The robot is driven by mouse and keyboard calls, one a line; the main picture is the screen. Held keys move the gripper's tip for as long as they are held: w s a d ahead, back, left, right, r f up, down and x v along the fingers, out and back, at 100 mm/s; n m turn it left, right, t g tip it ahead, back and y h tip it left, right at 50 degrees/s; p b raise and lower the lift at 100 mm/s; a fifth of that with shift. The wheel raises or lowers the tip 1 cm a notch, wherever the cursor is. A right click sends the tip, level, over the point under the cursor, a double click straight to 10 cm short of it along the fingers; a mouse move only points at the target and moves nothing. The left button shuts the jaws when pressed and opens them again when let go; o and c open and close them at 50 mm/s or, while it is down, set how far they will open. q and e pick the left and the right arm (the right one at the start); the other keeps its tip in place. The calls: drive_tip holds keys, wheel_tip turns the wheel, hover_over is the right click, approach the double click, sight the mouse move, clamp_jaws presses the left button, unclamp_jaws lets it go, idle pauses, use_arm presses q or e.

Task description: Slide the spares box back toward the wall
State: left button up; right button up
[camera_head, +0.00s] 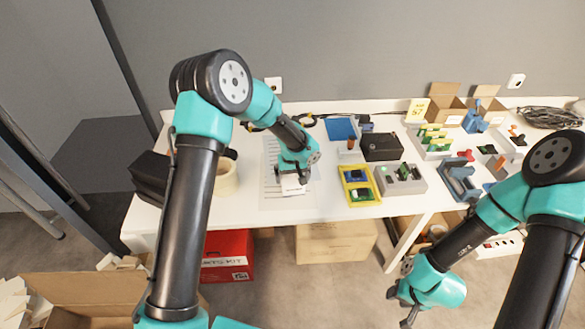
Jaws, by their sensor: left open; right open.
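I cannot tell for certain which box is the spares box; no such label is readable. A small black box (382,147) sits on the white table, right of centre. Under the table stand a plain cardboard box (335,243) and a red box (228,254) with partly hidden lettering ending in "KIT". My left gripper (293,189) is open, low over a printed sheet (270,190) near the table's front, with a small white piece at its fingers; contact is unclear. My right gripper (405,308) is open and empty, in front of the table and below its edge.
A yellow tray (346,186) and a grey device (403,179) stand right of my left gripper. A tape roll (226,178) and black case (152,177) lie left. Open cartons (447,104) and coiled cable (548,117) sit along the grey wall.

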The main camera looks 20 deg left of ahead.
use_arm(q)
drive_tip(key=shift+f, duration=0.7)
drive_tip(key=shift+c, duration=0.4)
drive_tip(key=c, duration=0.6)
drive_tip(key=shift+c, duration=0.2)
drive_tip(key=shift+w+a, duration=0.1)
drive_tip(key=shift+w, duration=0.05)
